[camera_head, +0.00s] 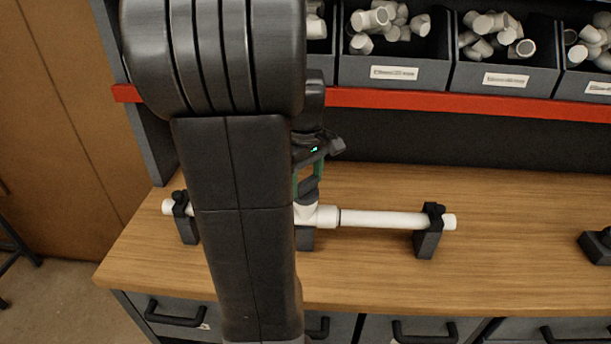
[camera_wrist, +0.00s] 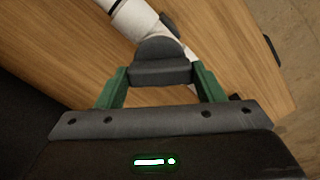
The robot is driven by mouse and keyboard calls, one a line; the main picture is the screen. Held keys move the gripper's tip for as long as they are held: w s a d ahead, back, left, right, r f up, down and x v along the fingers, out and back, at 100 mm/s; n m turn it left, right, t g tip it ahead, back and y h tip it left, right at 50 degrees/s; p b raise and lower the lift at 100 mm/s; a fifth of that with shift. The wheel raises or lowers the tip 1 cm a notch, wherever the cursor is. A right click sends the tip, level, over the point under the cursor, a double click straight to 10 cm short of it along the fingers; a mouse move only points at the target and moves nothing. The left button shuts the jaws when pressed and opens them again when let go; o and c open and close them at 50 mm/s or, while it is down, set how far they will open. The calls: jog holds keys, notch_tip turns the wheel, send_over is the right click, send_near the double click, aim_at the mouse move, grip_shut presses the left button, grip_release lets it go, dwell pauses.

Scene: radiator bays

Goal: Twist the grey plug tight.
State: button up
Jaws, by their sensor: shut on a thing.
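The grey plug (camera_wrist: 160,56) is between the two green fingers of my gripper (camera_wrist: 160,74) in the wrist view. My gripper is shut on it. In the head view the plug (camera_head: 308,195) shows just above the upright mouth of the white tee fitting (camera_head: 318,214), and my gripper (camera_head: 309,178) is over it, partly behind my arm. The tee joins a white pipe (camera_head: 385,219) lying across the bench. I cannot tell how far the plug is seated in the tee.
Black clamps hold the pipe, one at the right (camera_head: 429,238) and one at the left (camera_head: 186,222). Grey bins (camera_head: 395,73) of white fittings stand behind a red rail (camera_head: 440,99). The wooden bench (camera_head: 520,220) is clear to the right, with a dark block (camera_head: 597,246) at its far right.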

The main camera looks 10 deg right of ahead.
aim_at(305, 181)
jog(key=m+p, duration=0.1)
jog(key=m, duration=0.4)
jog(key=shift+m, duration=0.3)
jog(key=shift+m+p, duration=0.3)
jog(key=shift+m, duration=1.9)
jog(key=o, duration=1)
jog(key=shift+r, duration=0.15)
notch_tip(305, 181, up, 14)
jog(key=shift+f+b, duration=0.2)
jog(key=shift+b, duration=0.1)
jog(key=shift+f, duration=0.15)
notch_tip(305, 181, down, 14)
jog(key=shift+r+p, duration=0.15)
jog(key=shift+p, duration=0.15)
